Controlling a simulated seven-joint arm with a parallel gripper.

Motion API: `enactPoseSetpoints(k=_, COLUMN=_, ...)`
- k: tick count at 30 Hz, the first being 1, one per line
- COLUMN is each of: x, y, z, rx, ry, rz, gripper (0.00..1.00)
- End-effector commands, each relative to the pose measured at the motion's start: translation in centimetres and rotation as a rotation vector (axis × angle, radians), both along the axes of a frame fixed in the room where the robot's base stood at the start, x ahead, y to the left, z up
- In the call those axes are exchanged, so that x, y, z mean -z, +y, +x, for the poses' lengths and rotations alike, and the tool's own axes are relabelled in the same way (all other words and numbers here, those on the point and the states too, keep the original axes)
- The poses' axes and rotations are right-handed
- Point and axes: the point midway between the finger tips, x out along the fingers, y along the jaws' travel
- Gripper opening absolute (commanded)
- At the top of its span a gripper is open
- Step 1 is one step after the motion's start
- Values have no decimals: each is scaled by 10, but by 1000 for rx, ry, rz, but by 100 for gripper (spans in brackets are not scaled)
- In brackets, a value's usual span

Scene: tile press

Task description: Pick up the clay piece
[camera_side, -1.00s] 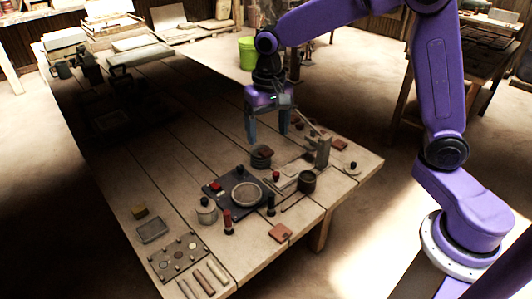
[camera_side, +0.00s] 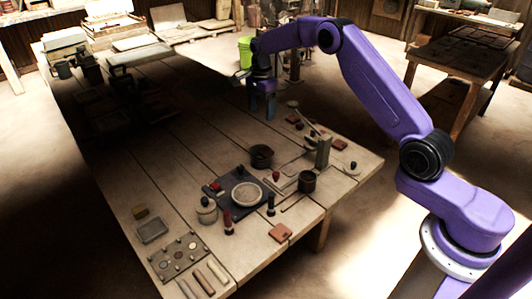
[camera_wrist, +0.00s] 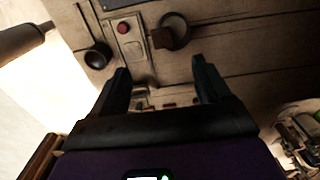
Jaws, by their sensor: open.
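A flat reddish tile-like piece (camera_side: 280,232) lies near the table's front edge in the side view. Another small reddish piece (camera_side: 293,118) lies near the table's right edge, beyond the lever press (camera_side: 322,153). I cannot tell which is the clay piece. In the wrist view a small brown square (camera_wrist: 161,38) overlaps the rim of a dark round bowl (camera_wrist: 175,22). Reddish bits (camera_wrist: 142,103) show partly between my fingers. My gripper (camera_side: 263,118) is open and empty above the table, behind the bowl; its fingers (camera_wrist: 160,72) are spread in the wrist view.
The dark board with a round pale disc (camera_side: 245,193), a lidded jar (camera_side: 207,211) and dark stampers (camera_side: 271,205) stand at the front middle. The shaded table middle (camera_side: 180,135) looks clear.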

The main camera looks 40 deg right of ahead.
Motion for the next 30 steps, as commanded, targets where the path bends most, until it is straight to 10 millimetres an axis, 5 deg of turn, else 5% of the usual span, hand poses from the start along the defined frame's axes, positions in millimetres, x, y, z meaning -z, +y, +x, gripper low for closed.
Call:
enactPoseSetpoints(k=18, x=106, y=0, z=-1, rx=-1, ry=3, rz=0, gripper=77)
enactPoseSetpoints(k=30, x=140, y=0, z=-1, rx=-1, ry=3, rz=0, gripper=77)
